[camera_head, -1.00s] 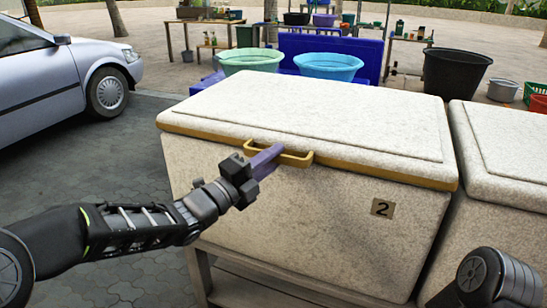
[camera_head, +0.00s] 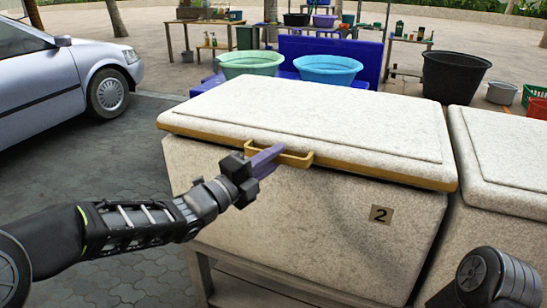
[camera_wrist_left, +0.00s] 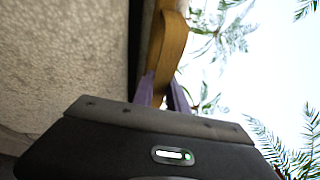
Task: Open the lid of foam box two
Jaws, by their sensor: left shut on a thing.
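Foam box two (camera_head: 300,220) is a speckled white box with a "2" label on its front. Its lid (camera_head: 310,115) has a yellow lower edge and a yellow handle (camera_head: 296,158) at the front. A thin dark gap shows between lid and box along the front. My left gripper (camera_head: 266,160) has purple fingers shut on the handle. In the left wrist view, the handle (camera_wrist_left: 167,50) runs down between the purple fingers (camera_wrist_left: 160,92), with the box front at the left. My right gripper is out of view; only part of my right arm shows at lower right.
A second foam box (camera_head: 505,150) stands close on the right. Behind are a green basin (camera_head: 250,64), a blue basin (camera_head: 328,70) and a black tub (camera_head: 452,76). A silver car (camera_head: 60,85) is at the left. The paving left of the box is clear.

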